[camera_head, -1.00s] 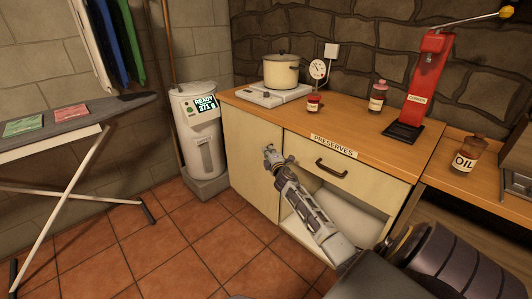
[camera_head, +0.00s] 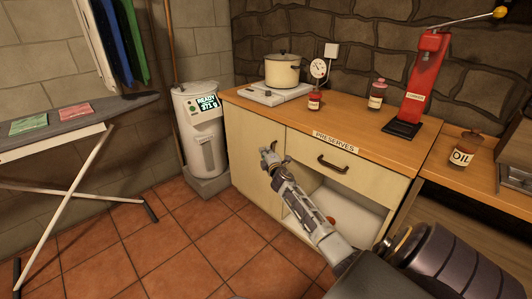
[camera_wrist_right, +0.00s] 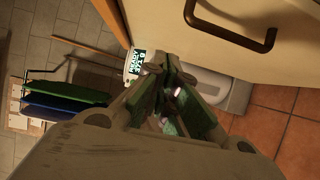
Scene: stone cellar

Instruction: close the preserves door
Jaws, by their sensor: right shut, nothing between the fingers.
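The cream preserves cabinet (camera_head: 308,152) stands under the wooden counter, with a PRESERVES label on the counter edge. A cream front panel (camera_head: 248,155) fills its left part; I cannot tell whether this is the door swung open. The compartment below the drawer (camera_head: 350,172) is open, and my arm hides part of it. My right gripper (camera_head: 268,157) is shut and empty, in front of the left panel; contact is unclear. In the wrist view its fingers (camera_wrist_right: 165,82) are together beside a cream panel with a dark handle (camera_wrist_right: 235,25). My left gripper is out of view.
A pot (camera_head: 282,70), jars, and a red press (camera_head: 424,85) stand on the counter. Tiled floor (camera_head: 180,240) is clear in front.

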